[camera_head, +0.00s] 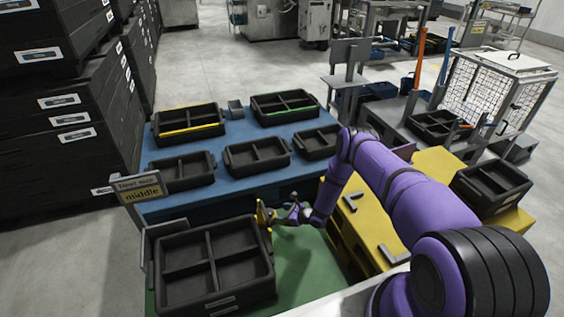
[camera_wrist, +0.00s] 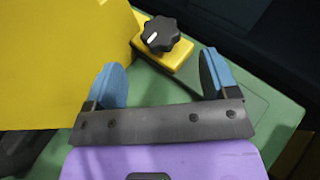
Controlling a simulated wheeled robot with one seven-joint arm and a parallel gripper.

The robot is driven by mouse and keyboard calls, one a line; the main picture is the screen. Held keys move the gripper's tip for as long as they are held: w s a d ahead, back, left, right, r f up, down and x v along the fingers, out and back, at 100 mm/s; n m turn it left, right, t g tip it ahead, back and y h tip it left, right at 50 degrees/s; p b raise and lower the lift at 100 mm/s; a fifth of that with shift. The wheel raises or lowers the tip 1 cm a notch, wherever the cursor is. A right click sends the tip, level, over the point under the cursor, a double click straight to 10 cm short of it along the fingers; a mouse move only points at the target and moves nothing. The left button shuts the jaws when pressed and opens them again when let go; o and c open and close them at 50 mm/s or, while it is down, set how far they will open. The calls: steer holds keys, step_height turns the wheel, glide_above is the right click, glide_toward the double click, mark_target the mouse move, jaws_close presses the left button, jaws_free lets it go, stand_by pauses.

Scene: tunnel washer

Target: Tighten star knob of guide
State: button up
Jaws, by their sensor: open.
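The black star knob (camera_wrist: 160,34) with a white mark sits on a yellow base in the wrist view, at the top centre. The yellow guide (camera_wrist: 60,60) fills the upper left of that view; in the head view the guide (camera_head: 263,218) stands upright at the right side of a black crate. My gripper (camera_wrist: 163,78) has two blue fingers spread apart with nothing between them. The knob appears beyond the fingertips, apart from them. In the head view my gripper (camera_head: 290,215) is close to the guide, and the knob is too small to make out there.
A divided black crate (camera_head: 158,264) stands on the green surface (camera_head: 304,270) left of the guide. A blue table (camera_head: 228,131) with several black trays lies behind. A yellow table (camera_head: 437,165) with grey L-shaped brackets is at the right, below my arm. A sign (camera_head: 143,191) reads "middle".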

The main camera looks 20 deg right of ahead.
steer(key=w+r+v, duration=0.1)
steer(key=v, duration=0.4)
steer(key=w+a+r+n+g+y, duration=0.1)
steer(key=r+n, duration=0.3)
steer(key=r, duration=0.9)
steer(key=w+a+r+n+g+y, duration=0.2)
steer(key=w+r+n+g, duration=0.1)
steer(key=r, duration=0.9)
steer(key=shift+w+r+n, duration=0.3)
steer(key=shift+r+n, duration=0.05)
steer(key=shift+n, duration=0.55)
